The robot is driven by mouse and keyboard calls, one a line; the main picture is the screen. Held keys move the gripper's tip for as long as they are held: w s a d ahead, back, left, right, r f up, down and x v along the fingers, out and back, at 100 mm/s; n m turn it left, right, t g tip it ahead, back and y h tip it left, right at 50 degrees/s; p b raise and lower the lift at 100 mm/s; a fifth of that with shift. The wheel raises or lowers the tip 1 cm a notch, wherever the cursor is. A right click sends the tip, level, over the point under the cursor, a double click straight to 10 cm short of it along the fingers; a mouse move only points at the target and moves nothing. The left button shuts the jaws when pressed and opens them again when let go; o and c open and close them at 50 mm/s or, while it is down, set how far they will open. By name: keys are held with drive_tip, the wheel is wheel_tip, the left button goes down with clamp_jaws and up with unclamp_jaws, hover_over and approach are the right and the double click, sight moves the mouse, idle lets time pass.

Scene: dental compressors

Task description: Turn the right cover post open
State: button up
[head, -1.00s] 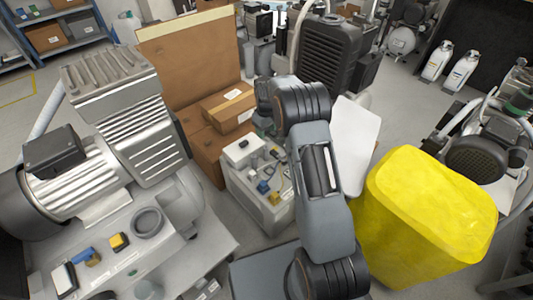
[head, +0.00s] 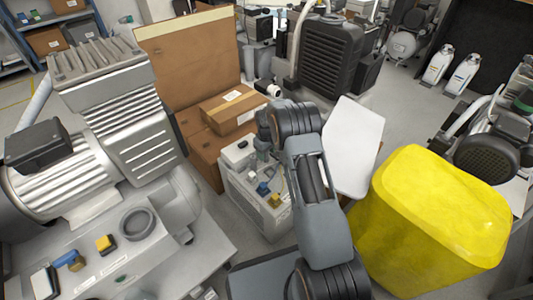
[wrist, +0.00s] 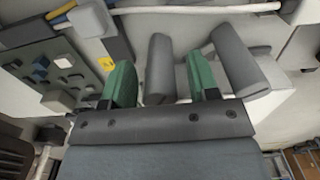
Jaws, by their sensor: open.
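In the wrist view my gripper (wrist: 160,82) is open, with two green fingertips pointing up the picture. A grey post-like bar (wrist: 160,60) shows between the fingertips; I cannot tell whether they touch it. A second grey bar (wrist: 240,58) stands tilted just right of the right fingertip, against a pale surface. I cannot tell for sure which bar is the right cover post. In the head view a pale grey unit (head: 240,195) with small blue and yellow parts stands beyond my arm, which partly hides it. My fingers are not clear there.
A large motor compressor (head: 80,160) stands at the left. Cardboard boxes (head: 230,108) stand behind the pale unit, a yellow bin (head: 430,220) at the right, and a white panel (head: 352,145) beside my arm. In the wrist view a white pipe (wrist: 200,9) crosses the top.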

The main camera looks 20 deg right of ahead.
drive_tip(key=shift+c, duration=0.2)
drive_tip(key=c, duration=0.9)
drive_tip(key=shift+o, duration=0.2)
drive_tip(key=shift+r+m+p, duration=0.15)
drive_tip(key=shift+m+p, duration=0.65)
drive_tip(key=shift+m, duration=0.3)
drive_tip(key=shift+m+p, duration=0.3)
drive_tip(key=shift+m, duration=1)
drive_tip(key=o, duration=0.9)
wheel_tip(320, 180, up, 14)
drive_tip(key=p, duration=0.5)
drive_tip(key=shift+f, duration=0.2)
